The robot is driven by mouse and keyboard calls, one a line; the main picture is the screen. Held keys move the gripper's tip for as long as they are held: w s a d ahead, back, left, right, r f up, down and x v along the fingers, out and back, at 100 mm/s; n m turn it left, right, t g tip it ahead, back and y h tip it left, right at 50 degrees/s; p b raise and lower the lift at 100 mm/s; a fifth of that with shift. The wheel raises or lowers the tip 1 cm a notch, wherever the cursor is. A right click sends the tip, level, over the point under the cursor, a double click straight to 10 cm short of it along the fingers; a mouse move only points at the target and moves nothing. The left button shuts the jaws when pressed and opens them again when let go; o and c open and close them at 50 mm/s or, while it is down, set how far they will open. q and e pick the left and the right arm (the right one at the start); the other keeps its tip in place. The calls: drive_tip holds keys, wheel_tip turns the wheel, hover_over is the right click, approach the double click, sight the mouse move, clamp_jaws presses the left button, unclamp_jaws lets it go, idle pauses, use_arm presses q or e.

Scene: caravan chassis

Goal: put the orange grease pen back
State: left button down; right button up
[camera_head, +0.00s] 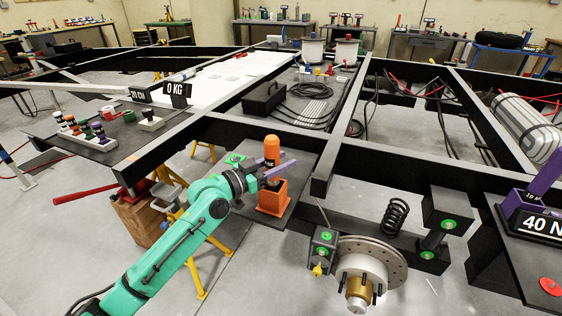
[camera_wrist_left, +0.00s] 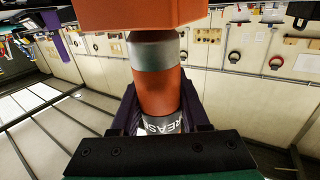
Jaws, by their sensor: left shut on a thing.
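The orange grease pen (camera_head: 272,149) stands upright, its rounded orange top showing above my left gripper (camera_head: 277,172). My left gripper is shut on the pen. The orange holder (camera_head: 272,198) is directly below it on a dark plate. In the left wrist view the pen (camera_wrist_left: 157,88) is between the dark fingers, with part of a white label showing. Its grey band meets the edge of the orange holder (camera_wrist_left: 140,14) there. How deep the pen sits in the holder is hidden. My right gripper is not in view.
Black chassis beams (camera_head: 420,168) run around the holder. A brake disc (camera_head: 370,262) and coil spring (camera_head: 395,216) are to the right. A purple block (camera_head: 518,204) with a number sign stands at the far right. A side tray (camera_head: 108,150) carries several coloured items at left.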

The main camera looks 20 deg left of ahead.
use_arm(q)
drive_tip(key=shift+r, duration=0.1)
drive_tip(key=shift+c, duration=1.6)
unclamp_jaws()
drive_tip(key=shift+s, duration=0.15)
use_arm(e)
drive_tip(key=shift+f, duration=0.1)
use_arm(q)
drive_tip(key=v, duration=0.2)
drive_tip(key=b+v, duration=0.1)
drive_tip(key=shift+s+a+f, duration=0.25)
drive_tip(key=shift+s+f, duration=0.05)
drive_tip(key=shift+f, duration=0.05)
drive_tip(key=b+v, duration=0.4)
drive_tip(key=v, duration=0.6)
drive_tip(key=shift+s+r, duration=0.25)
drive_tip(key=shift+r, duration=0.05)
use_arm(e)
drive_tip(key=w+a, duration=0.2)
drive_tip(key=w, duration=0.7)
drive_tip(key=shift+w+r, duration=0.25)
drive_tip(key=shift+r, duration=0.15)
use_arm(q)
drive_tip(key=shift+a, duration=0.15)
